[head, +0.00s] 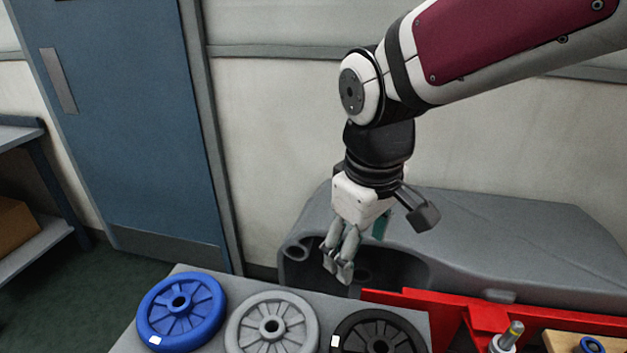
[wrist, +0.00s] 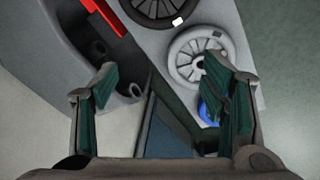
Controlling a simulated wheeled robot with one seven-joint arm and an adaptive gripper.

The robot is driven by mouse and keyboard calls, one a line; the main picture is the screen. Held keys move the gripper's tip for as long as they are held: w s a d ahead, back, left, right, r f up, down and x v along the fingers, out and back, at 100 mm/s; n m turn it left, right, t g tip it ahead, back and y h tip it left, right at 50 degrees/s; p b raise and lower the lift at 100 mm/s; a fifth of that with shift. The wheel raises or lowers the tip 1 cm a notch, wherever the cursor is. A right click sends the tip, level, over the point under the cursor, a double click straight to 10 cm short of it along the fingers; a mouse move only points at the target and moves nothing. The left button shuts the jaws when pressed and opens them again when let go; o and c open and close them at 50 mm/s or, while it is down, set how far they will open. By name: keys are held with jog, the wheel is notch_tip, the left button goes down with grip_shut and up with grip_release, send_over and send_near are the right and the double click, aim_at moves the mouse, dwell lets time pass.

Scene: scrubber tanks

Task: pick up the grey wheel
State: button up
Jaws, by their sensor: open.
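The grey wheel (head: 272,325) lies flat on a grey surface (head: 137,340) in the head view, between a blue wheel (head: 181,311) on its left and a black wheel (head: 380,335) on its right. In the wrist view the grey wheel (wrist: 196,57) is right of centre, its lower edge partly behind a finger. My gripper (head: 341,262) is above and behind the wheels in the head view, to the right of the grey wheel and apart from it. In the wrist view its green-padded fingers (wrist: 165,95) are spread and empty.
A red frame (head: 450,305) stands right of the wheels, with a metal-tipped part (head: 508,336) near it. A large grey moulded tank (head: 500,237) lies behind. A blue door (head: 130,120) and a shelf with a cardboard box (head: 15,232) are at the left.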

jog(key=w+a+f+n+g+b, duration=0.25)
jog(key=a+f+n, duration=0.35)
jog(key=a+f, duration=0.75)
jog(key=b, duration=0.1)
send_over(271, 322)
jog(key=s+d, duration=0.1)
jog(key=s, duration=0.1)
notch_tip(271, 322, down, 7)
jog(key=shift+t, duration=0.45)
jog(key=shift+w+a+f+b, duration=0.15)
jog(key=shift+f+b, duration=0.15)
jog(key=shift+f, duration=1.05)
jog(key=shift+w+a+f+b, duration=0.15)
jog(key=shift+f+b, duration=0.1)
jog(key=shift+f, duration=1.1)
grip_shut()
